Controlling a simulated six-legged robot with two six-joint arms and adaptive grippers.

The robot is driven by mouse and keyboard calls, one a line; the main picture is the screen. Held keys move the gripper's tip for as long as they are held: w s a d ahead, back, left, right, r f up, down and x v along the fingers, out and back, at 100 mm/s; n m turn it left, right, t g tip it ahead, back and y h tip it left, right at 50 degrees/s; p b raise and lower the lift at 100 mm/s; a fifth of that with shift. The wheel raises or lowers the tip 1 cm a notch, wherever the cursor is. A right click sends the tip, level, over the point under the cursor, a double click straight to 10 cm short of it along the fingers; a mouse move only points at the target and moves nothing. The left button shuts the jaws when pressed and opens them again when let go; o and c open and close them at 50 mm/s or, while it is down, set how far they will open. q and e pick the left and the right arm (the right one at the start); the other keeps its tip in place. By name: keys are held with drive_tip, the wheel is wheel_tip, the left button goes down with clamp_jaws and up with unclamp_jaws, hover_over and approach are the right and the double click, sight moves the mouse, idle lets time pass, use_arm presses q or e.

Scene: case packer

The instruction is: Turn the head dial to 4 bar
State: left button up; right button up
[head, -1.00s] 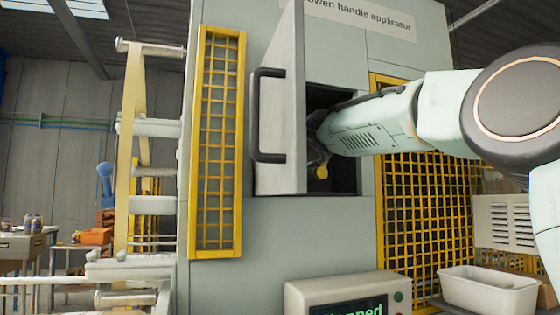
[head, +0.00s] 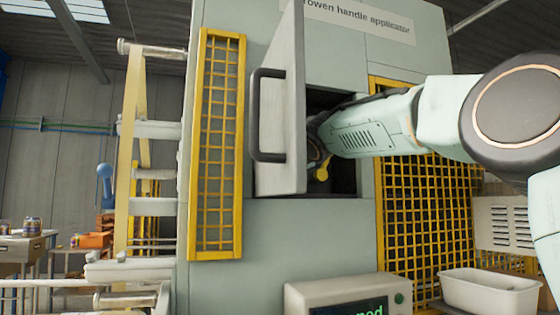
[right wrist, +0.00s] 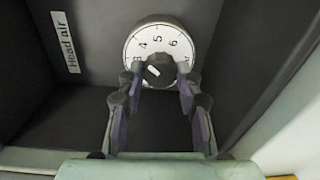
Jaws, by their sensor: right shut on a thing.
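The head dial (right wrist: 131,50) shows in the right wrist view: a white round face with black numerals, 4, 5 and 6 clearest, beside a "Head air" label (right wrist: 67,42). Its black knob (right wrist: 164,72) has a white pointer mark that slants up and left, toward the 3 to 4 side; the exact reading is hard to tell. My right gripper (right wrist: 161,78) has its fingertips on both sides of the knob and is shut on it. In the head view my right arm reaches into the open compartment (head: 345,182), where the dial is hidden. My left gripper is out of view.
The compartment's door (head: 285,110), with a black handle (head: 256,115), stands open left of my arm. Yellow mesh guards (head: 215,140) flank the opening. A display box (head: 315,297) and a white bin (head: 490,292) are below.

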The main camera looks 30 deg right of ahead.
drive_tip(key=shift+s+r, duration=0.1)
drive_tip(key=shift+r, duration=0.15)
drive_tip(key=o, duration=0.8)
drive_tip(key=shift+c, duration=0.2)
drive_tip(key=o, duration=0.4)
drive_tip(key=shift+d+f, duration=0.1)
drive_tip(key=shift+f, duration=0.05)
